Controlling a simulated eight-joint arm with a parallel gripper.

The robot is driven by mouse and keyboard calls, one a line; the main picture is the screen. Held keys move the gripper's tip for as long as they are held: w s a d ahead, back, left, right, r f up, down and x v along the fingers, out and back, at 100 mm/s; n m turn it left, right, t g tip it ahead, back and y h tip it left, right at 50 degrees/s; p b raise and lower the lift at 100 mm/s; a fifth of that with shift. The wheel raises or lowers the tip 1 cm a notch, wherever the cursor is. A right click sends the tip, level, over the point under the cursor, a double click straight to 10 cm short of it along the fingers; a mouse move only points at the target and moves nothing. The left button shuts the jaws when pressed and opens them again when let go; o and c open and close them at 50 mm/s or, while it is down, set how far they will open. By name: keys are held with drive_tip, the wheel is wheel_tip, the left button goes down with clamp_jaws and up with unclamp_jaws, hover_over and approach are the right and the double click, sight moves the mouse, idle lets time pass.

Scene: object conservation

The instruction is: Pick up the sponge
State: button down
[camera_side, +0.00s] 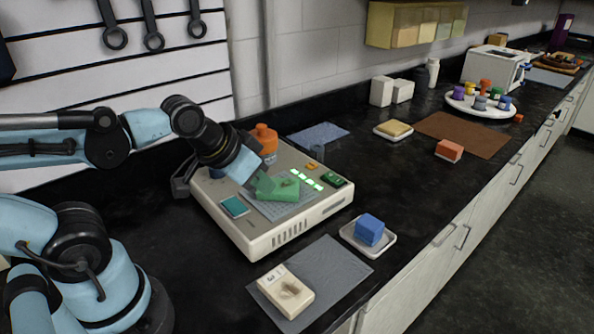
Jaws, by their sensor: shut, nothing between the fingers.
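Several block-like things could be the sponge, and I cannot tell for sure which is. A green block (284,191) lies on the grey mat on top of a beige machine. A yellow block (394,128) rests on a small white dish further back. A blue block (369,229) sits on a white tray at the right front. My gripper (262,184) points down over the machine, close to the left end of the green block. It is shut and empty. Its tips are small and partly merge with the green block, so contact is unclear.
The beige machine (262,238) also carries an orange bottle (265,139) and a teal square (235,206). A cream block (286,290) lies on a grey mat (335,272) in front. A red-orange block (449,150) is by a brown mat (470,134). Dark counter between them is clear.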

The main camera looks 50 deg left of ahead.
drive_tip(key=c, duration=1.8)
unclamp_jaws()
drive_tip(key=o, duration=1.2)
drive_tip(key=shift+c, duration=0.2)
drive_tip(key=w+d+r+g, duration=0.2)
drive_tip(key=w+r, duration=0.1)
drive_tip(key=w, duration=0.2)
drive_tip(key=g, duration=0.5)
hover_over(370, 222)
wheel_tip(370, 222, down, 5)
drive_tip(key=shift+n, duration=0.4)
drive_tip(key=f, duration=0.6)
drive_tip(key=shift+w+a, duration=0.15)
drive_tip(key=shift+w, duration=0.05)
drive_tip(key=shift+s+f, duration=0.15)
drive_tip(key=shift+f, duration=2.5)
